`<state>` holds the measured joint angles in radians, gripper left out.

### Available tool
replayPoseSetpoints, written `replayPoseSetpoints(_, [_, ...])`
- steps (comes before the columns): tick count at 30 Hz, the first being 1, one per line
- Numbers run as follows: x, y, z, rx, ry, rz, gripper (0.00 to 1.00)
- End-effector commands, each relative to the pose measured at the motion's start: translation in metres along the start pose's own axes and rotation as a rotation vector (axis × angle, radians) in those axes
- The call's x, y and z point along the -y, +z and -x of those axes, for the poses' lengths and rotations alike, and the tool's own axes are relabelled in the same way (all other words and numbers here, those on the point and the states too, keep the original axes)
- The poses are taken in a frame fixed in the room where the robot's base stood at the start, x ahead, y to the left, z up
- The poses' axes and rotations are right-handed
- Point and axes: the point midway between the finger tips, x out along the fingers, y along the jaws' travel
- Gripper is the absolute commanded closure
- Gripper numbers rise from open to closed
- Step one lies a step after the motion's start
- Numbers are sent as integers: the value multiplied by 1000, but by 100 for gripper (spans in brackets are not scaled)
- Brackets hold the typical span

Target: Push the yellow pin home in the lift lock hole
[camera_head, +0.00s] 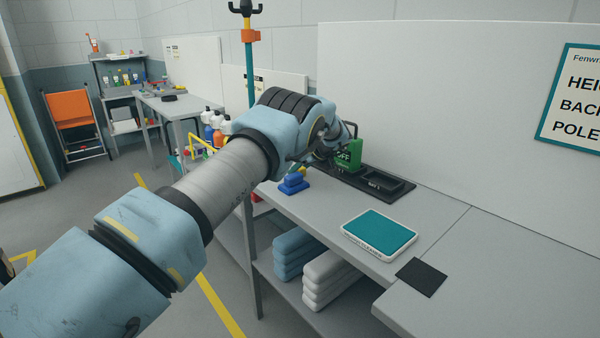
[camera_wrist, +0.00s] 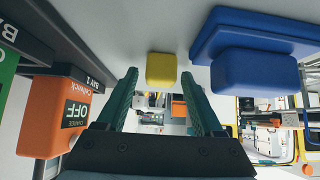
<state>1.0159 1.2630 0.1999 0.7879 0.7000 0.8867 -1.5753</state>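A small yellow block-shaped piece (camera_wrist: 161,69), perhaps the yellow pin's head, shows in the wrist view just past and between my fingertips. My gripper (camera_wrist: 159,76) is open, its two teal fingers well apart, with nothing visibly clamped. A blue block on a wider blue base (camera_wrist: 253,72) is right of the fingers. In the head view the blue piece (camera_head: 293,184) sits on the grey bench near its front edge, with a bit of yellow above it. My arm hides most of my gripper there. I cannot make out the lift lock hole in either view.
A black tray (camera_head: 402,194) with a green OFF-marked block (camera_head: 348,153) stands behind. In the wrist view an orange OFF-marked block (camera_wrist: 75,115) is close left of the fingers. A teal pad (camera_head: 380,233) and black square (camera_head: 421,277) lie nearer on the bench.

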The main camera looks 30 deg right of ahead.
Motion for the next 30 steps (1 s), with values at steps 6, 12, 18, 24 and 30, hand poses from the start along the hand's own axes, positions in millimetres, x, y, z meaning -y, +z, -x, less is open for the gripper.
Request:
replayPoseSetpoints(6, [0,0,0,0,0,0,57])
replayPoseSetpoints(12, [0,0,0,0,0,0,80])
replayPoseSetpoints(18, [0,0,0,0,0,0,100])
replayPoseSetpoints(24, [0,0,0,0,0,0,100])
replayPoseSetpoints(30, [0,-4,4,-1,1,1,100])
